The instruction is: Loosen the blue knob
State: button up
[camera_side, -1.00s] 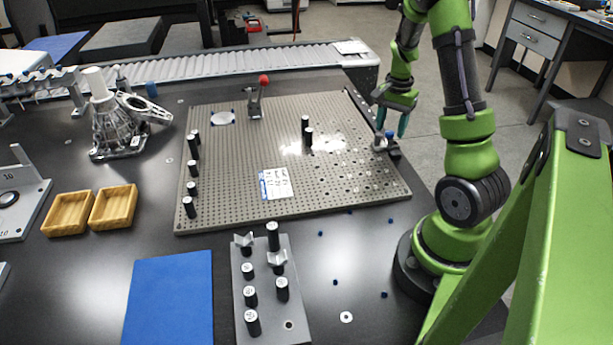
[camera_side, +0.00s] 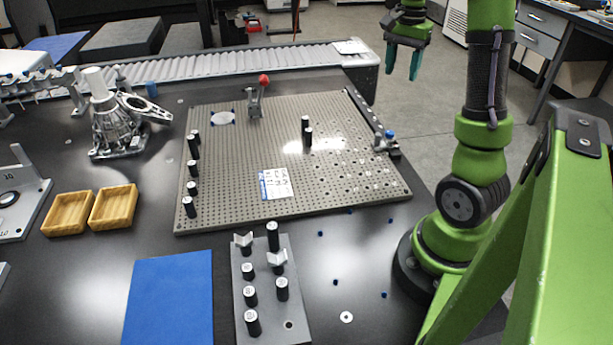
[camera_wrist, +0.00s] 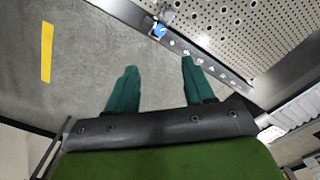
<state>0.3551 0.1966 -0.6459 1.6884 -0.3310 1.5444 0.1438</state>
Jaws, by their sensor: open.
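The blue knob (camera_side: 390,133) sits on a small metal clamp (camera_side: 381,142) at the right edge of the perforated plate (camera_side: 240,170). It also shows in the wrist view (camera_wrist: 158,30), beyond my fingertips near the plate's edge. My gripper (camera_side: 403,75) is open and empty, with two green fingers pointing down. It hangs well above and behind the knob in the side view, apart from it. In the wrist view the gripper's fingers (camera_wrist: 160,68) are spread with nothing between them but floor.
A red-tipped lever (camera_side: 263,80) stands at the plate's back edge. Several black posts stand on the plate. A conveyor (camera_side: 200,75) runs behind it. In front are two wooden trays (camera_side: 90,210), a blue mat (camera_side: 168,300) and a grey fixture block (camera_side: 270,310).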

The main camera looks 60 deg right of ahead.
jog(key=m, duration=1.3)
send_near(390, 132)
notch_tip(390, 132, down, 8)
jog(key=shift+f, duration=0.1)
jog(key=shift+c, duration=0.5)
